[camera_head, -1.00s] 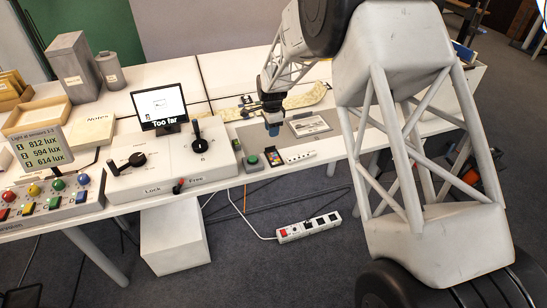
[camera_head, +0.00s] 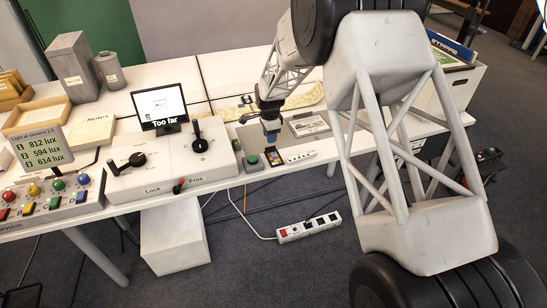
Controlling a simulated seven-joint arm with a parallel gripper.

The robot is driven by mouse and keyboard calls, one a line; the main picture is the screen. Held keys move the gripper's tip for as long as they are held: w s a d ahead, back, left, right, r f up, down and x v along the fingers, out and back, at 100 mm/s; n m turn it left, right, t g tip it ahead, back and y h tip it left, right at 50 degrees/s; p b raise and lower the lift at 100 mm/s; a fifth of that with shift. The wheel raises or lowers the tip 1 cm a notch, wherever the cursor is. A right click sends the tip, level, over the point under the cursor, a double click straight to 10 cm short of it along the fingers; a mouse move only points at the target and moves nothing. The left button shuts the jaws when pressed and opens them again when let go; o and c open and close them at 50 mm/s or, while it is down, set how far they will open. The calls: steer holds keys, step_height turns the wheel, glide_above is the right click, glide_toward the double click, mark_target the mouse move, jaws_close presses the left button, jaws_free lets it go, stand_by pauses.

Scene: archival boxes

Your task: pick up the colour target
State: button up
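The colour target (camera_head: 276,159) is a small dark card with coloured patches. It lies on the grey mat near the table's front edge, between a green round button and a white strip. My gripper (camera_head: 271,139) points down just above and behind the card, its tips overlapping the card's far edge in the picture. The gripper is small here, and I cannot tell whether its fingers are apart or whether they touch the card.
The green button (camera_head: 251,160) stands close left of the card and the white strip (camera_head: 299,157) close right. A framed picture (camera_head: 309,125) lies behind. A control box with levers (camera_head: 171,164) stands left. A power strip (camera_head: 308,227) is on the floor.

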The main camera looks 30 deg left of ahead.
mark_target(274, 156)
steer(key=shift+s+f, duration=0.15)
steer(key=shift+f, duration=2.45)
steer(key=shift+c, duration=0.2)
jaws_close()
